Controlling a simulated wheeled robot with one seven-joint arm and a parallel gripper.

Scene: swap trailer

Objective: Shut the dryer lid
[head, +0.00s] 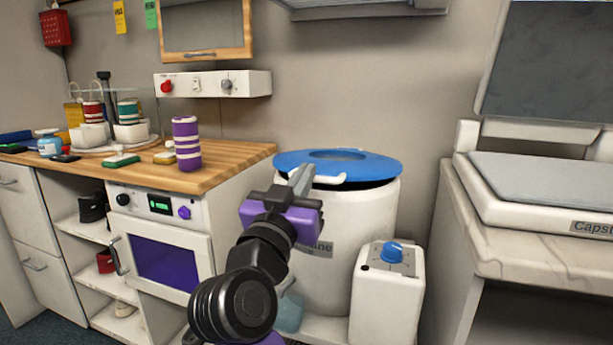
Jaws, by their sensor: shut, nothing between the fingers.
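A white drum (372,215), which looks like the dryer, stands right of the counter. A white handle (330,180) sticks out at the lid's front. My gripper (302,180) is shut and empty, in front of the drum with its fingertips close to the handle's left end. I cannot tell whether they touch.
A white control box (386,300) with a blue knob stands at the drum's front right. A wooden counter (225,165) with a purple striped canister (186,143) is at left. A machine labelled "Capst..." (535,205) with a raised panel stands at right. A cabinet door (205,28) hangs above.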

